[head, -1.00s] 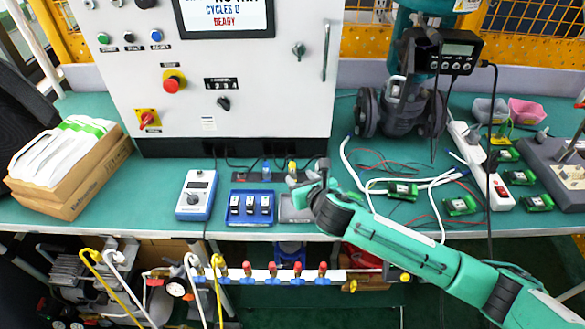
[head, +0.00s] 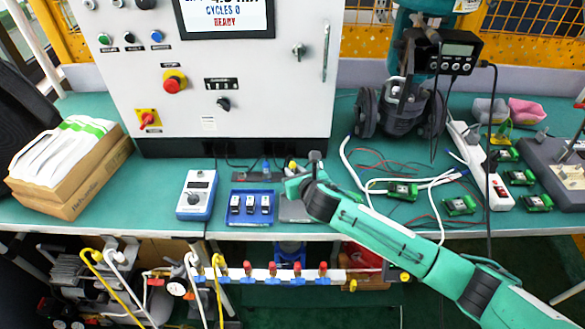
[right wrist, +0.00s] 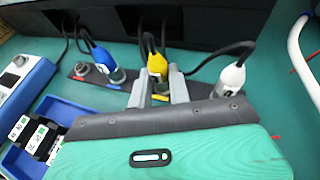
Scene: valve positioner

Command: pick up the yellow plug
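The yellow plug (right wrist: 157,68) stands at the back of the bench with a dark cable rising from it. In the head view, only its yellow top (head: 291,165) shows. My right gripper (right wrist: 158,88) has its two grey fingers apart, one on each side of the plug's lower part. A narrow gap shows beside the plug, and I see no clear contact. In the head view, the right gripper (head: 293,180) is largely hidden by its own wrist. My left gripper is not in view.
A blue tray (head: 251,221) with black-and-white parts and a blue-cased meter (head: 197,194) are on the left. The grey control cabinet (head: 262,95) stands behind.

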